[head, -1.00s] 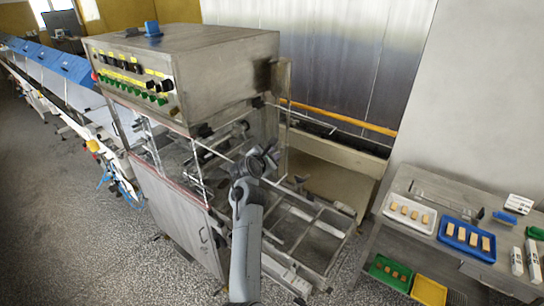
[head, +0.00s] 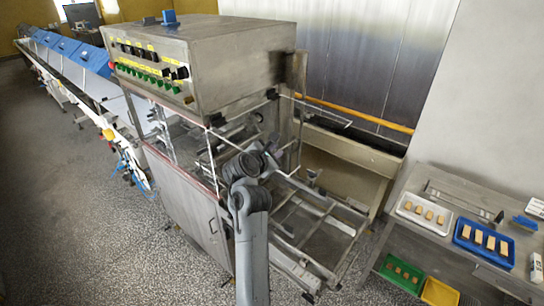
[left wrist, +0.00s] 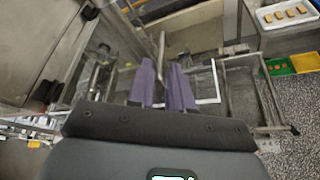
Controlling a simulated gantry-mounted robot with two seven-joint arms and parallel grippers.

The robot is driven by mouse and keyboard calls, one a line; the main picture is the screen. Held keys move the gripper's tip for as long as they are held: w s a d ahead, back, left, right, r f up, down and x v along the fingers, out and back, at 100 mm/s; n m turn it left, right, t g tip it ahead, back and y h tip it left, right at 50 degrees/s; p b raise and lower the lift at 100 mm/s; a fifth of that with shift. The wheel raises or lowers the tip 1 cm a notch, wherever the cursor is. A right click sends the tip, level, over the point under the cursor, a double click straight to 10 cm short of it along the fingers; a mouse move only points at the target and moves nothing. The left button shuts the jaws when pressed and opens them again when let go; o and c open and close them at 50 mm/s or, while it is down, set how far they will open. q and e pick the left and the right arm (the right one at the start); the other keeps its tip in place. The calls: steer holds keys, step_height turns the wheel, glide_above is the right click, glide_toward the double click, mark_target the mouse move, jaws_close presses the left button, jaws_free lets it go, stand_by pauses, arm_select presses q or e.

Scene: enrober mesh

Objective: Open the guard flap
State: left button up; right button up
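The guard flap (head: 212,160) appears to be the clear panel with a thin pale frame on the open front of the steel machine, below its control box. Its angle is hard to tell. My left arm reaches up from the bottom of the head view to this opening, and its wrist hides the fingers there. In the left wrist view my left gripper (left wrist: 163,88) shows two purple fingers with a narrow gap. A thin upright metal bar (left wrist: 162,48) lines up with this gap; contact cannot be told. A pale frame edge (left wrist: 216,84) lies right of the fingers. My right gripper is out of view.
The control box (head: 205,62) overhangs the opening. A steel rail frame (head: 318,222) extends right of my arm. A side table (head: 432,245) at right holds a white tray (head: 424,225) and a blue tray (head: 484,263). Speckled floor is clear at left.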

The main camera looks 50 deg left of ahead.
arm_select(q)
steer(key=shift+v, duration=0.95)
steer(key=s+d+f+m+g+h+p, duration=0.15)
steer(key=s+d+f+m, duration=0.35)
steer(key=d+f+m, duration=0.5)
steer(key=s+d+f+m+g+h+p, duration=0.1)
steer(key=s+d+f+m+g+h, duration=0.2)
steer(key=s+d+f+m, duration=0.7)
steer(key=s+d+f+m+g+h, duration=0.1)
steer(key=s+d+f+m+g, duration=0.1)
steer(key=s+d+m, duration=0.3)
steer(key=s+d+f+m+g+h+p, duration=0.1)
steer(key=s+d+f+m+g, duration=0.1)
steer(key=s+d+m, duration=0.4)
steer(key=s+m, duration=0.2)
steer(key=m, duration=0.2)
steer(key=shift+m+g+p, duration=0.3)
steer(key=shift+g, duration=0.05)
